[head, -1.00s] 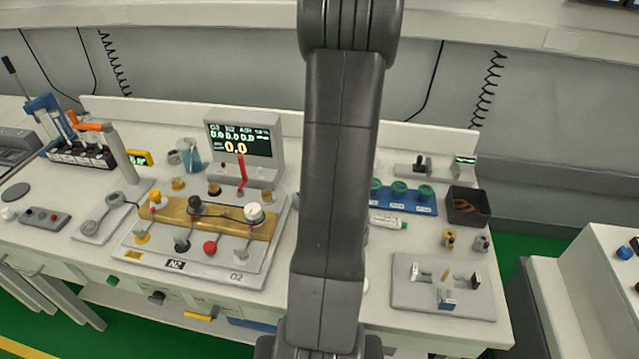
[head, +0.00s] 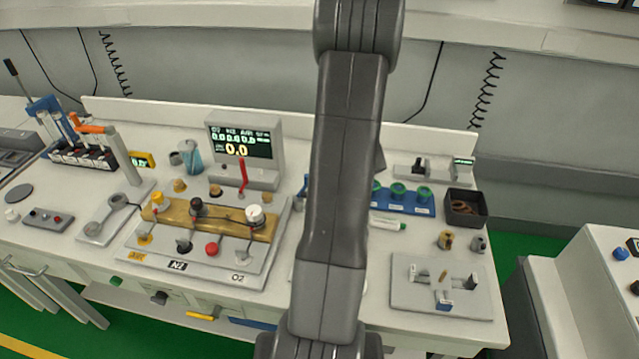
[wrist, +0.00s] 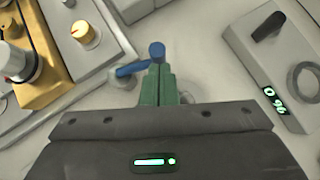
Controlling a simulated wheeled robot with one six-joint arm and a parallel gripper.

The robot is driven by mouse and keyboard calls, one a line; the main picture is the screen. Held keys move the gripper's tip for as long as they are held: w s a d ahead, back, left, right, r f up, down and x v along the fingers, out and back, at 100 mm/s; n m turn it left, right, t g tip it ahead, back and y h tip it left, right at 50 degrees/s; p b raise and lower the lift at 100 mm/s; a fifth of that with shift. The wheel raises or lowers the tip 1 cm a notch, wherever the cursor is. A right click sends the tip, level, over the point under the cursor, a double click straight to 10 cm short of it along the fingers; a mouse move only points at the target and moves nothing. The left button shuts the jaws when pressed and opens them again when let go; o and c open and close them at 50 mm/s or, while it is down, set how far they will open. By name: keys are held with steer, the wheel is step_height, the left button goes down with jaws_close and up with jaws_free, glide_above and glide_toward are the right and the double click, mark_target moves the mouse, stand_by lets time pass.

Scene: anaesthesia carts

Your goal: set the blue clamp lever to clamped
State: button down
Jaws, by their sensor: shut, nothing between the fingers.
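The blue clamp lever (wrist: 133,68) shows in the wrist view, just beyond my fingertips. Its bar runs from a grey mount at the left toward a round blue knob (wrist: 157,50) at its right end. My gripper (wrist: 160,70) has green fingers that are shut together with nothing between them. The fingertips are right beside the knob and overlap the bar's right end in the picture; I cannot tell whether they touch. In the head view my arm hides the gripper; a small blue piece at the arm's left edge may be part of the lever.
In the wrist view a gold manifold (wrist: 40,65) with knobs is at the left. A grey unit with a black knob and lit display (wrist: 274,97) is at the right. In the head view a monitor (head: 241,138) stands behind the manifold, and a blue rack (head: 404,200) is at right.

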steer(key=shift+w+a+n+g+y, duration=0.25)
steer(key=shift+w+n+g+y, duration=0.25)
steer(key=shift+n, duration=0.4)
steer(key=shift+s, duration=0.25)
steer(key=shift+s+d, duration=0.1)
steer(key=shift+s, duration=0.6)
steer(key=shift+s+d, duration=0.1)
steer(key=shift+d, duration=0.05)
steer(key=d, duration=0.1)
steer(key=s+d, duration=0.2)
steer(key=d, duration=0.1)
steer(key=shift+d+r+b, duration=0.1)
steer(key=shift+r+b, duration=0.2)
steer(key=shift+r, duration=0.1)
steer(key=b+v, duration=0.1)
steer(key=v, duration=1.7)
steer(key=shift+r, duration=0.35)
